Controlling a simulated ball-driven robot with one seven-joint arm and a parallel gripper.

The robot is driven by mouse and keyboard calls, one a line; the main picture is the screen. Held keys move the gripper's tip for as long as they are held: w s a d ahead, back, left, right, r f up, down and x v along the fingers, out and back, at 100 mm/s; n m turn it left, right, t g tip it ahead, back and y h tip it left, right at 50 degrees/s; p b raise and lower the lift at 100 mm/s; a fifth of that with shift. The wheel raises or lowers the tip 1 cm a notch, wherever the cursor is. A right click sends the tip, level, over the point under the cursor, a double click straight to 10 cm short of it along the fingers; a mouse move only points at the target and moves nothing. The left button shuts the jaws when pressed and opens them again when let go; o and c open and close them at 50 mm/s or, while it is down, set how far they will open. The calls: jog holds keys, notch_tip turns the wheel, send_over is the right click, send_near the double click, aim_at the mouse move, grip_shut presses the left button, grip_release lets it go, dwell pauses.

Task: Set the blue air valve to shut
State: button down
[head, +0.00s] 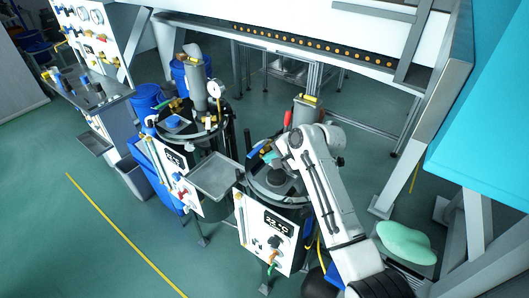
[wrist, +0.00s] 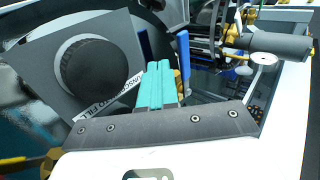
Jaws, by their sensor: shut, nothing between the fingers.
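A blue lever (wrist: 183,52), which looks like the air valve's handle, stands nearly upright in the wrist view. Brassy yellow parts (wrist: 179,84) show below it, partly hidden behind my fingers. My gripper (wrist: 157,84) has teal fingers pressed together with nothing between them. In this view the fingers are just left of the blue lever; I cannot tell whether they touch it.
A black round knob (wrist: 92,70) on a grey plate is left of my fingers, beside a white label. The nearer tank has a white front panel (head: 262,250) with a display. A grey tray (head: 216,175) and a second tank (head: 190,125) stand to its left. Open floor lies at the left.

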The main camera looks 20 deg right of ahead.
aim_at(259, 148)
jog(key=shift+w+a, duration=0.8)
jog(key=shift+w, duration=0.2)
